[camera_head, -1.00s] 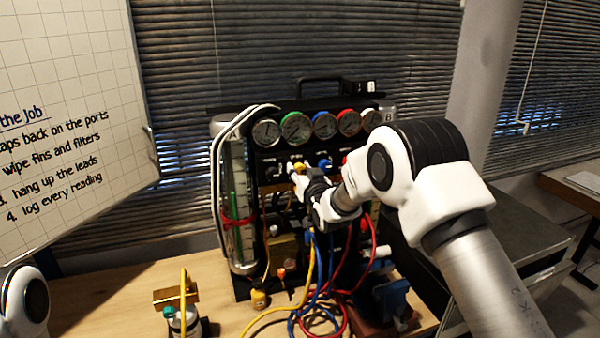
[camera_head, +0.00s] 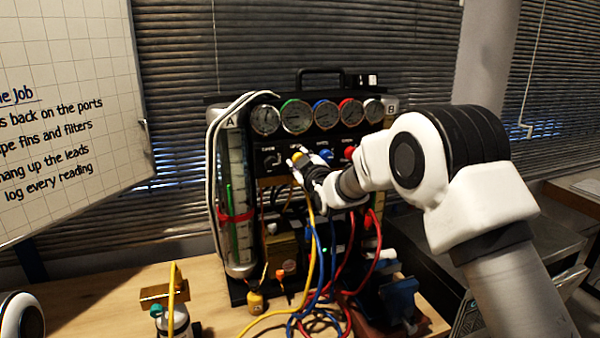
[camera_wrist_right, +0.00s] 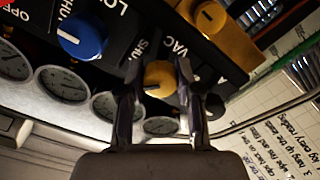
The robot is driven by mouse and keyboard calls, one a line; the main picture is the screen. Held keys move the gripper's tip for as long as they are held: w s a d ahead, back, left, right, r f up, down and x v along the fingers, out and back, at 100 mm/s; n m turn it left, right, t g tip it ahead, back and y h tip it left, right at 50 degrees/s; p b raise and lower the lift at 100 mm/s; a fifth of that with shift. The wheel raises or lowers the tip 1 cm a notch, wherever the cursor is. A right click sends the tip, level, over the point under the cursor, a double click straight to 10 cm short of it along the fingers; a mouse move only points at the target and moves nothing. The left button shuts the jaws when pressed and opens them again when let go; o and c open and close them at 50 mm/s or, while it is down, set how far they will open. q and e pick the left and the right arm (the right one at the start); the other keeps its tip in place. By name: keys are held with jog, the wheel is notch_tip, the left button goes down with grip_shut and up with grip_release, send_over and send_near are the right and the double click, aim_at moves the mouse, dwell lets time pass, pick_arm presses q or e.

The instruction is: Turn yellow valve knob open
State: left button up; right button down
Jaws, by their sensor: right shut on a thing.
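The yellow valve knob (camera_head: 297,157) sits on the black panel of the gauge rig, below the row of gauges. My right gripper (camera_head: 303,167) reaches it from the lower right and partly covers it. In the right wrist view, the yellow knob (camera_wrist_right: 158,78) lies between the two fingers of my right gripper (camera_wrist_right: 160,82), which is shut on it. The knob's pointer mark is too small to read surely. My left gripper is out of view.
A blue knob (camera_wrist_right: 82,36) is beside the yellow one, and a red knob (camera_head: 349,153) is farther right. Yellow, blue and red hoses (camera_head: 318,262) hang below. A yellow-topped bottle (camera_head: 172,318) stands on the bench (camera_head: 120,294). A whiteboard (camera_head: 70,110) is at left.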

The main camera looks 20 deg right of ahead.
jog(key=n+b, duration=0.1)
jog(key=n, duration=0.1)
jog(key=n+b, duration=0.2)
jog(key=shift+f+n, duration=0.2)
jog(key=shift+n, duration=0.1)
jog(key=shift+r+n+b, duration=0.2)
jog(key=shift+n+b, duration=1.2)
jog(key=shift+n, duration=0.6)
jog(key=c, duration=0.8)
grip_release()
jog(key=shift+w, duration=0.1)
jog(key=shift+o, duration=0.2)
jog(key=s, duration=1.2)
jog(key=shift+d, duration=0.25)
